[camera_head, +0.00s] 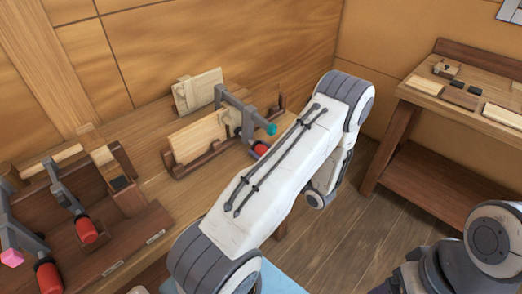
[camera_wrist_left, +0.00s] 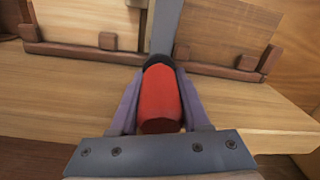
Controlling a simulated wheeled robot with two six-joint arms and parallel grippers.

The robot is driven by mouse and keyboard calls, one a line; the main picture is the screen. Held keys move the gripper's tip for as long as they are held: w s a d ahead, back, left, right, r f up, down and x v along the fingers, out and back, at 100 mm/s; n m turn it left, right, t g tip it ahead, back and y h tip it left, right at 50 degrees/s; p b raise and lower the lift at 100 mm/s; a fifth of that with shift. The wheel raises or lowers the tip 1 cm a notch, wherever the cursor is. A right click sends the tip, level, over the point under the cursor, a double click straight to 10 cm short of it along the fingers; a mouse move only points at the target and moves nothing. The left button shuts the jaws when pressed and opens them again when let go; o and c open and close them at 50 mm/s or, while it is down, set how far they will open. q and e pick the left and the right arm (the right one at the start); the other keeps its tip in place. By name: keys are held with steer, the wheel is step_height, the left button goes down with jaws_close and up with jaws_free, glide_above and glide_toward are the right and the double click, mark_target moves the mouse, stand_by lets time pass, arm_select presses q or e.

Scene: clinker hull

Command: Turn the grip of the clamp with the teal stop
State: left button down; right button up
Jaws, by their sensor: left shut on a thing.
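The clamp with the teal stop (camera_head: 271,129) has a grey bar (camera_head: 240,107) and sits on a wooden holder on the bench. Its red grip (camera_head: 261,148) shows beside my left arm, and also fills the middle of the left wrist view (camera_wrist_left: 161,100). My left gripper (camera_wrist_left: 160,85) is shut on this red grip, one finger on each side. In the head view my left arm hides most of that gripper. My right gripper is not in view.
Thin boards (camera_head: 198,137) stand in the holder (camera_head: 185,170) behind the clamp. At left, a rack holds other clamps with red grips (camera_head: 86,231), one with a pink stop (camera_head: 11,258). A second table (camera_head: 455,100) stands at right, with open floor between.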

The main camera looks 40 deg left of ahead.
arm_select(q)
steer(key=m+p, duration=0.1)
steer(key=m, duration=0.2)
steer(key=shift+g, duration=0.3)
steer(key=shift+s+m+g+p, duration=0.15)
steer(key=shift+m+p, duration=0.15)
steer(key=shift+m, duration=0.35)
steer(key=shift+m+g+p, duration=0.15)
steer(key=shift+m+p, duration=0.15)
steer(key=shift+m, duration=0.35)
steer(key=shift+c, duration=1.9)
jaws_free()
steer(key=shift+d, duration=0.1)
steer(key=d+b, duration=0.2)
steer(key=d, duration=0.8)
steer(key=shift+d, duration=0.15)
